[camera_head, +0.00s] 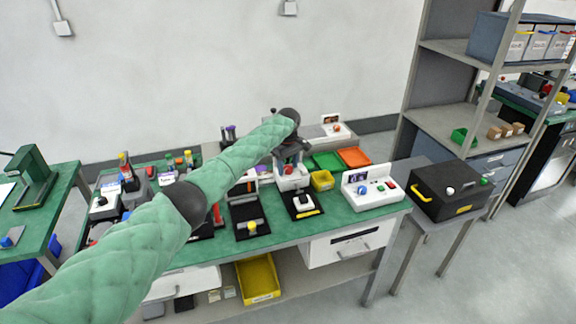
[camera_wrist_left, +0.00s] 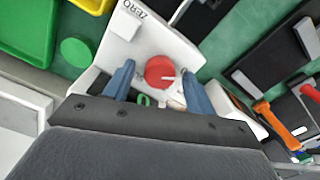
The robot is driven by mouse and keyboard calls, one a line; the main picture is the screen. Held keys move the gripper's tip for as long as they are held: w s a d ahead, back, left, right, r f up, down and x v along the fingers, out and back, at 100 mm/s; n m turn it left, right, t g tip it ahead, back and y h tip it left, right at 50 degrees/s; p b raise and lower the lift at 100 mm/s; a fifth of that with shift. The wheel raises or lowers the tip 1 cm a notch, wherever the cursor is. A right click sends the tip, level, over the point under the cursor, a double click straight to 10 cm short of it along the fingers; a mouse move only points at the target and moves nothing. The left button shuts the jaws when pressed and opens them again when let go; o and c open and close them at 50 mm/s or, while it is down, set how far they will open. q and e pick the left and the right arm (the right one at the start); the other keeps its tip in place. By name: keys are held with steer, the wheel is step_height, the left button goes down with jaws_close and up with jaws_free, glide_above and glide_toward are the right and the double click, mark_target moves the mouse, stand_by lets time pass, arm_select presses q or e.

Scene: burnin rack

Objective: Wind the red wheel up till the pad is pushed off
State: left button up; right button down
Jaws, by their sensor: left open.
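The red wheel (camera_wrist_left: 158,72), a round knob with a white line pointing right, is on a white device (camera_wrist_left: 122,45) marked ZERO in the left wrist view. In the head view the wheel (camera_head: 288,169) is a small red spot below my left gripper (camera_head: 290,152). My left gripper (camera_wrist_left: 161,70) is open, with one blue finger on either side of the wheel. Gaps show between the fingers and the wheel. I cannot make out the pad for sure. A green ring (camera_wrist_left: 144,100) shows just below the wheel. My right gripper is not in view.
A yellow bin (camera_head: 322,180) and green and orange trays (camera_head: 354,156) lie right of the device. A white box with buttons (camera_head: 371,187) stands at the bench's right end. A black block with a white and yellow part (camera_head: 302,203) sits in front.

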arm_select(q)
steer(key=c, duration=1)
